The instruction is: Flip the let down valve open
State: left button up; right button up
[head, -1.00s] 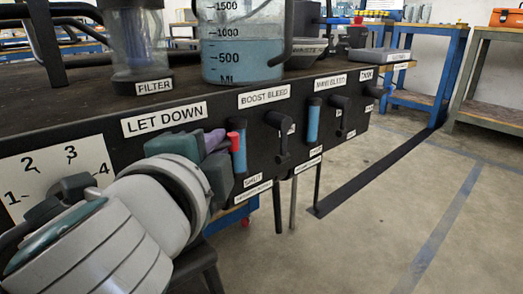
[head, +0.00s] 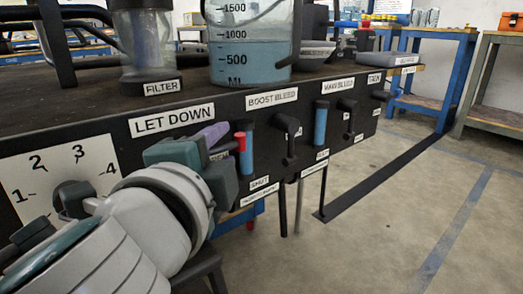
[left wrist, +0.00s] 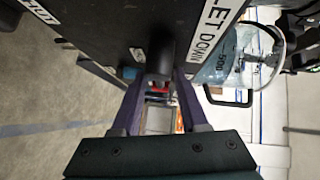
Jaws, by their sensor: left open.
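The panel label reading LET DOWN (head: 172,121) is in the head view, above my left gripper (head: 224,150). The gripper's purple finger shows there, while its bulk hides the let down valve. In the left wrist view, a dark valve handle (left wrist: 160,48) stands out from the panel under the LET DOWN label, in line with the gap between the two purple fingers of my left gripper (left wrist: 160,82). The fingers are apart. I cannot tell whether they touch the handle. My right gripper is not in view.
A small red part (head: 240,141) shows beside the fingers, in front of a blue tube (head: 248,155). Farther right are a black handle (head: 290,135) and another blue tube (head: 320,125). A dial plate (head: 40,165) is at left. A beaker (head: 250,50) stands above. Floor is clear at right.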

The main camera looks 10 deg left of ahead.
pick_arm(q)
jog(key=s+r+p, duration=0.1)
jog(key=s, duration=0.8)
jog(key=shift+d+p, duration=0.4)
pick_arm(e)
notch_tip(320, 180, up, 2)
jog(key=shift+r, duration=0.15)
pick_arm(q)
jog(key=shift+r, duration=0.1)
